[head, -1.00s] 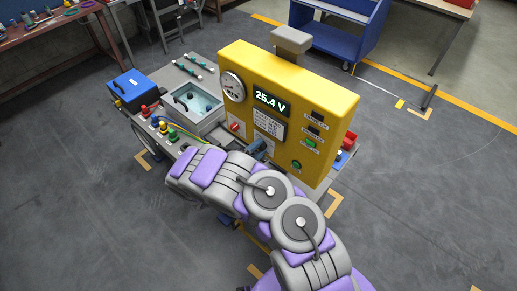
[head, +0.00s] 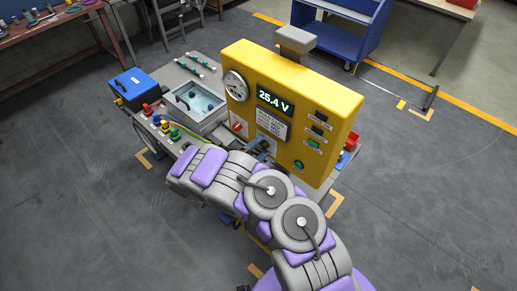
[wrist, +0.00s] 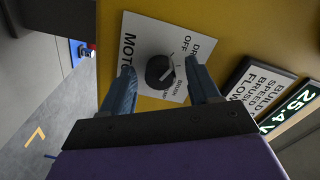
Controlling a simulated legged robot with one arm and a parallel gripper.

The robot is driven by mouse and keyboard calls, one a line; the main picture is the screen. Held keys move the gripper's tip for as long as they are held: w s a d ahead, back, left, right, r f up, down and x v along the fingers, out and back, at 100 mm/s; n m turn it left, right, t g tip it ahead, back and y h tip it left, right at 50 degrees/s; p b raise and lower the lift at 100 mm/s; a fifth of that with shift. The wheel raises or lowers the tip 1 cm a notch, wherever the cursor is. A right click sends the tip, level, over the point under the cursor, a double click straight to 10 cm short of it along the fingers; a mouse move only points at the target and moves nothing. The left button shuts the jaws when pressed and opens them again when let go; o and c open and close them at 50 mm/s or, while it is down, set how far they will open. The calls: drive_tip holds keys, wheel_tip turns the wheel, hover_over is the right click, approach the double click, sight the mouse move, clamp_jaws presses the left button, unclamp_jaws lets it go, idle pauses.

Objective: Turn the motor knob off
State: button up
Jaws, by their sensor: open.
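The motor knob (wrist: 160,71) is round and black with a white pointer line. It sits on a white label plate (wrist: 140,30) with MOTOR and OFF on it, on the yellow panel (head: 335,120). The pointer lies slanted, and I cannot tell which mark it points to. My gripper (wrist: 160,66) is open, with one blue finger on each side of the knob in the wrist view. Gaps show between the fingers and the knob. In the head view my gripper (head: 261,148) is at the panel's lower front, and the knob is hidden there.
The panel carries a lit 25.4 V display (head: 274,101), a round gauge (head: 235,85), a red switch (head: 238,127) and green buttons (head: 299,165). Coloured terminals and cables (head: 170,130) lie left of my arm. Open grey floor (head: 420,200) surrounds the bench.

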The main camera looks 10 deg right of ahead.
drive_tip(key=p+v, duration=0.2)
drive_tip(key=v, duration=1.5)
drive_tip(key=shift+a, duration=0.15)
